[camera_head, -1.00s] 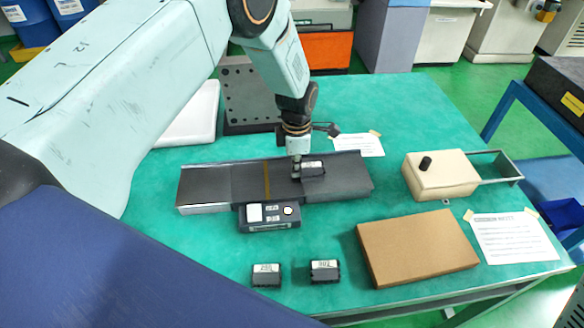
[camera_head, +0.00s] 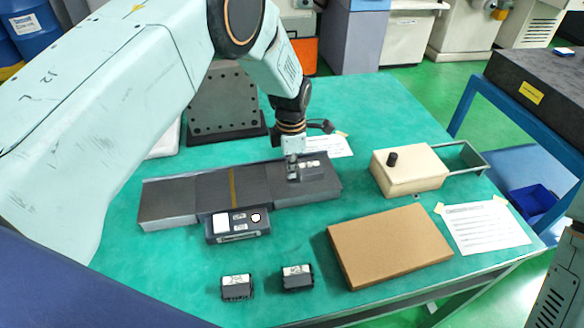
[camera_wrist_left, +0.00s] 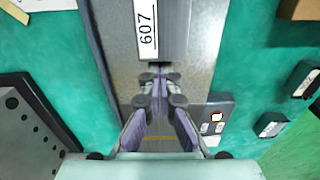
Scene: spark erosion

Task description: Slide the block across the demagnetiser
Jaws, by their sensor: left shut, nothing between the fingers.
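The demagnetiser (camera_head: 165,202) is a long grey track with a yellow line across its middle and a control box (camera_head: 238,226) at its front side. The dark block (camera_head: 318,170) with a white label lies on the track, right of the yellow line, near the right end. My left gripper (camera_head: 293,172) is shut and empty, low over the track at the block's left end. In the left wrist view, the fingertips (camera_wrist_left: 160,80) are right at the end of the block (camera_wrist_left: 178,25), labelled 607; whether they touch is unclear. My right gripper is not in view.
Two similar dark blocks (camera_head: 237,288) (camera_head: 297,278) sit at the table's front. A brown box (camera_head: 390,248), a cream box with a black knob (camera_head: 408,172) and a paper sheet (camera_head: 485,228) are to the right. A dark drilled plate (camera_head: 222,100) stands behind the track.

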